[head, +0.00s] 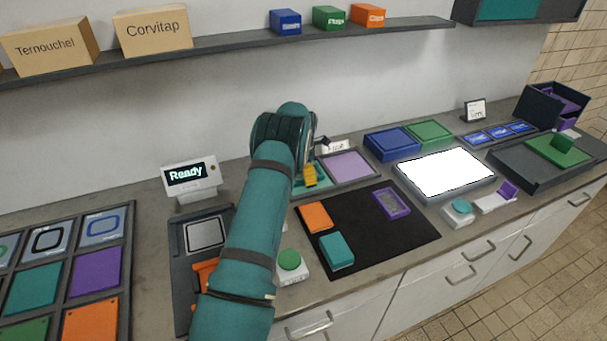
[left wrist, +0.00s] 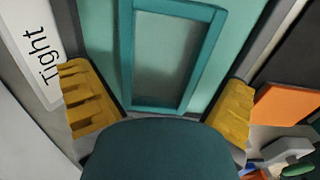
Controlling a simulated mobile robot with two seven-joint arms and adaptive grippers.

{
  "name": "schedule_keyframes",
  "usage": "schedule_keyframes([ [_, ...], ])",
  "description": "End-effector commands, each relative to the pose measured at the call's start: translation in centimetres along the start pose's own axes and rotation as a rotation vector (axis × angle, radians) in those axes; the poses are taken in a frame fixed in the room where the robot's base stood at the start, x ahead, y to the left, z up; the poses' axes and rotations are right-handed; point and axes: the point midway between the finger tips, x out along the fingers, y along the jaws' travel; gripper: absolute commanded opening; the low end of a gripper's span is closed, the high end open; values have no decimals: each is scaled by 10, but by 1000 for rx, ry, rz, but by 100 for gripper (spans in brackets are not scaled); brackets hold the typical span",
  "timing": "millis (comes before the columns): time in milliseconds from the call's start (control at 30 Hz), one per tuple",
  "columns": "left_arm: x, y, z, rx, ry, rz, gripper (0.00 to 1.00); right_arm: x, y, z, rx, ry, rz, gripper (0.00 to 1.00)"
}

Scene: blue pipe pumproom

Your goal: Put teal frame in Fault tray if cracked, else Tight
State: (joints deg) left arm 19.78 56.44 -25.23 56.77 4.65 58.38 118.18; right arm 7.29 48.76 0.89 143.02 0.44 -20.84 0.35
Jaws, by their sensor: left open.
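The teal frame (left wrist: 127,55) lies in a pale teal tray compartment (left wrist: 245,35) in the left wrist view. The frame is a rectangle around a grey-green middle, with no clear crack in its visible bars. A white label reading "Tight" (left wrist: 42,60) is beside this compartment. My left gripper (left wrist: 160,105) is open, its yellow fingers either side of the frame's near end, apart from it. In the head view, the left gripper (head: 310,175) is over the teal compartment (head: 321,177), and my arm hides the frame. A lilac compartment (head: 349,165) is beside it; I cannot read its label.
A lit white panel (head: 445,173) is to the right. A display reading "Ready" (head: 190,174) stands left of my arm. A shelf (head: 230,45) runs above.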

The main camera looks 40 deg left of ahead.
Motion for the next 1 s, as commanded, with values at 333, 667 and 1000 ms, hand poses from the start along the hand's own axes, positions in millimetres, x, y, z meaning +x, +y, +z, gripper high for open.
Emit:
schedule_keyframes([
  [333,-56,1,1,0,-2,3,100,-6,-2,-3,2,6,1,0],
  [667,-111,0,0,0,-1,2,100,-10,-4,-5,3,11,1,0],
  [1000,-121,0,0,0,0,0,100,-11,-4,-6,4,12,1,0],
])
